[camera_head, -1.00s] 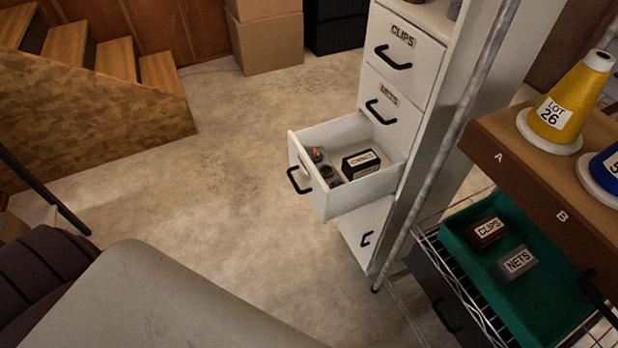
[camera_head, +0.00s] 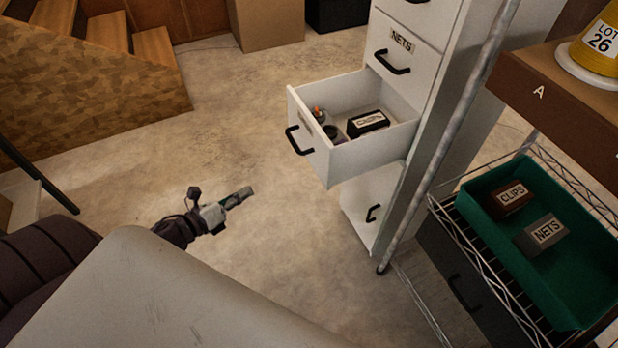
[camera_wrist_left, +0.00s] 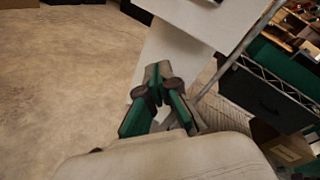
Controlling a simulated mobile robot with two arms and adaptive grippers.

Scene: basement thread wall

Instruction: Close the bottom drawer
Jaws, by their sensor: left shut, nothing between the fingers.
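A white cabinet (camera_head: 478,150) stands right of centre in the head view. One white drawer (camera_head: 350,162) is pulled out, its black handle (camera_head: 299,140) facing left. Inside lie a dark labelled box (camera_head: 367,124) and small items, one with an orange tip. Below it is a closed white front (camera_head: 362,195) with its own black handle (camera_head: 373,212). My left gripper (camera_head: 243,195) is shut and empty, left of the open drawer and apart from it. In the left wrist view, its fingers (camera_wrist_left: 156,80) are in front of white cabinet surfaces. My right gripper is out of view.
A pole (camera_head: 440,140) stands beside the cabinet. To the right, a wire rack holds a green tray (camera_head: 570,290) with two labelled boxes, below a brown shelf (camera_head: 575,110) with a yellow cone. Wooden stairs (camera_head: 100,95) are at the left. The floor (camera_head: 240,130) between is clear.

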